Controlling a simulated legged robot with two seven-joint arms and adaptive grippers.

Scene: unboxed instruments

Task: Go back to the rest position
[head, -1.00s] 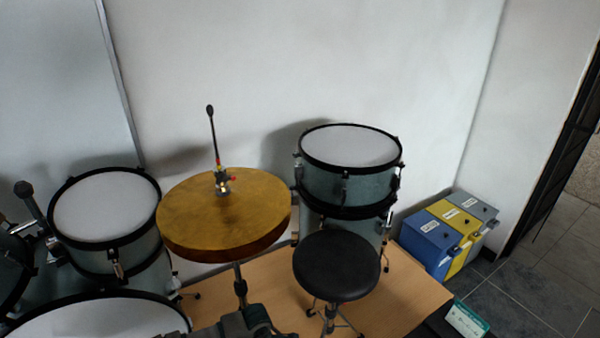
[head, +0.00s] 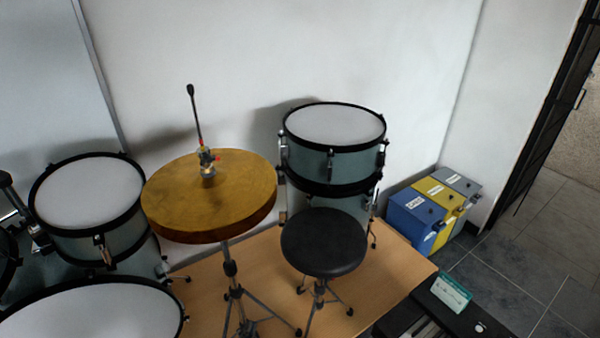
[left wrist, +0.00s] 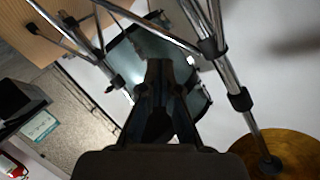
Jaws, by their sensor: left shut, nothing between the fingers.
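My left gripper (left wrist: 159,68) shows in the left wrist view, dark, with its fingers together and nothing between them. Behind it in that view are chrome stand legs, a grey-blue drum (left wrist: 140,50) and part of the brass cymbal (left wrist: 285,150). The gripper appears apart from them, though its exact distance is hard to tell. In the head view I see neither gripper. My right gripper is in no view.
A cymbal (head: 208,195) on a stand, a black stool (head: 323,243) and several drums, including a tall one (head: 333,140), stand on a wooden platform (head: 395,275). Blue, yellow and grey boxes (head: 430,212) stand on the right. Grey floor tiles (head: 520,265) are open beyond.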

